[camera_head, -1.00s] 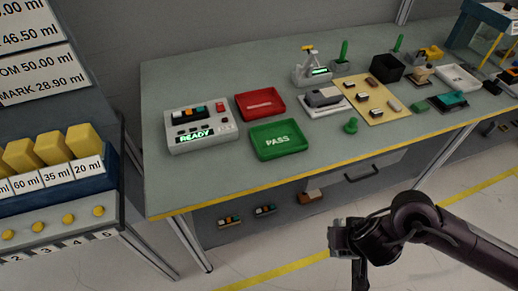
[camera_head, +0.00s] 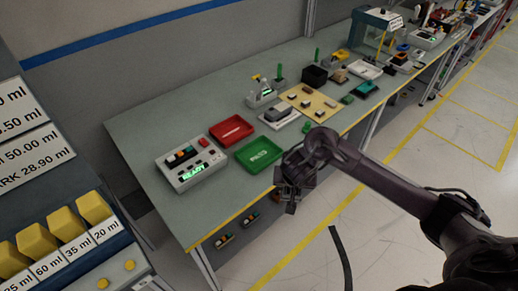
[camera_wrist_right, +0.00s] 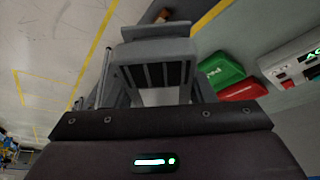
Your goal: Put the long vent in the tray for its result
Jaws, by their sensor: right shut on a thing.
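My right gripper (camera_head: 291,182) is in front of the table's front edge, near the green tray. It is shut on a grey piece with dark slats, which looks like the long vent (camera_wrist_right: 155,72) in the right wrist view. In the head view the held piece is hard to tell from the dark gripper. The green tray (camera_head: 259,155) is marked PASS and looks empty. The red tray (camera_head: 231,131) lies behind it, its lettering unreadable; both trays show in the right wrist view, green (camera_wrist_right: 222,70) and red (camera_wrist_right: 243,90). My left gripper is not in view.
A grey tester (camera_head: 190,165) with a lit green display stands left of the trays. A white-grey fixture (camera_head: 280,116) and a yellow board with small parts (camera_head: 310,101) lie to the right. Bare tabletop (camera_head: 150,130) is at the left.

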